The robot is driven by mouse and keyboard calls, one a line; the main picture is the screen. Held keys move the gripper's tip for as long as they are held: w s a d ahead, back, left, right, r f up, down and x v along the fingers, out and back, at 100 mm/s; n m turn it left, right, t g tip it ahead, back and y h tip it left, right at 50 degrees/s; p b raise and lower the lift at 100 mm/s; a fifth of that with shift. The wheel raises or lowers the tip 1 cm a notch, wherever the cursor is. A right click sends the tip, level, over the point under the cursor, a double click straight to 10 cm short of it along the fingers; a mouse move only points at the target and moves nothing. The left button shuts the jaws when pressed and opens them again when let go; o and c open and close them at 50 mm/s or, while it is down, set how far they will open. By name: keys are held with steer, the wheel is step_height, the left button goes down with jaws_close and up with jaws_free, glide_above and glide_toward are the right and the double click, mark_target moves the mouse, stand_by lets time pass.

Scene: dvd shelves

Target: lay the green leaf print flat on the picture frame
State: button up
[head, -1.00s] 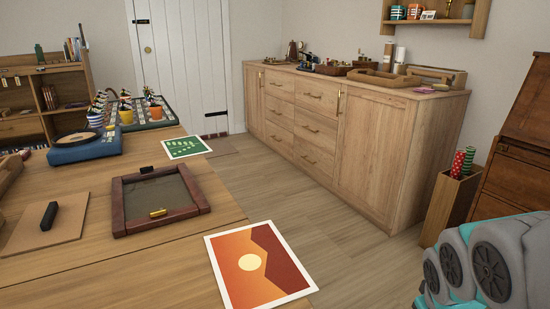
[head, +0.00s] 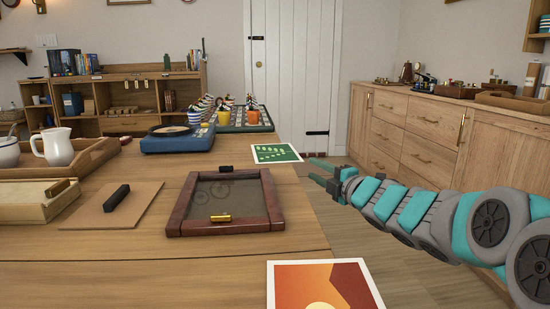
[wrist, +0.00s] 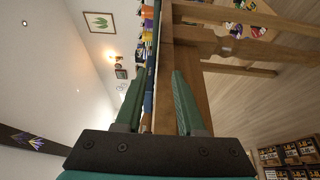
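The green leaf print (head: 275,153) lies flat at the table's right edge in the head view, its right side slightly past the edge. The picture frame (head: 271,200) is dark red-brown wood with a grey inside. It lies flat on the table, nearer than the print. No print is on it. A brass piece (head: 221,218) sits on its near rim and a black piece (head: 226,169) at its far rim. My gripper (head: 313,170) is just off the table's right edge, right of and nearer than the print. In the wrist view my gripper (wrist: 158,75) is open, with nothing between its fingers.
An orange print (head: 325,286) lies at the near table edge. A black block (head: 117,198) on a brown board is left of the frame. A blue turntable (head: 178,139) and small pots stand behind. Bare tabletop surrounds the frame. A wooden cabinet (head: 420,135) stands across the floor gap.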

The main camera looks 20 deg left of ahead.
mark_target(301, 160)
steer(key=shift+r+x, duration=0.1)
steer(key=shift+x, duration=1.75)
steer(key=shift+r+x, duration=0.15)
steer(key=shift+x, duration=1.7)
jaws_close()
